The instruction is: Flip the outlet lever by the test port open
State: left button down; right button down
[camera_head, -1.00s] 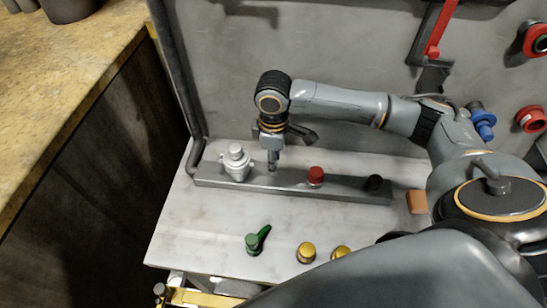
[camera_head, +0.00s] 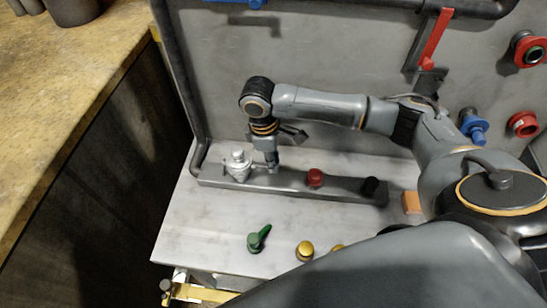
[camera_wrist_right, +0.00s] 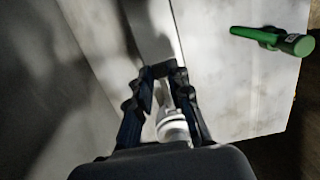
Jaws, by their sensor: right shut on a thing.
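A silver fitting (camera_head: 238,165) stands upright at the left end of the grey rail (camera_head: 330,187). A short pale piece, which looks like its lever (camera_head: 258,169), reaches right toward my right gripper (camera_head: 271,167). In the right wrist view, my right gripper (camera_wrist_right: 161,76) has its dark fingers shut around a slim pale metal piece (camera_wrist_right: 164,98). The round pale fitting (camera_wrist_right: 173,128) lies between the fingers, nearer the palm. The exact grip is partly hidden by the fingers. My left gripper is not seen.
A red knob (camera_head: 315,178) and a black knob (camera_head: 371,186) stand farther right on the rail. A green lever (camera_head: 258,239) and a yellow knob (camera_head: 305,251) are on the pale panel in front. The grey wall is close behind.

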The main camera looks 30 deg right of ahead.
aim_at(266, 165)
jog(key=c, duration=1.2)
grip_release()
jog(key=r, duration=0.4)
jog(key=a+r, duration=0.1)
jog(key=r, duration=0.3)
jog(key=w+r, duration=0.1)
jog(key=r, duration=0.3)
jog(key=shift+a, duration=0.2)
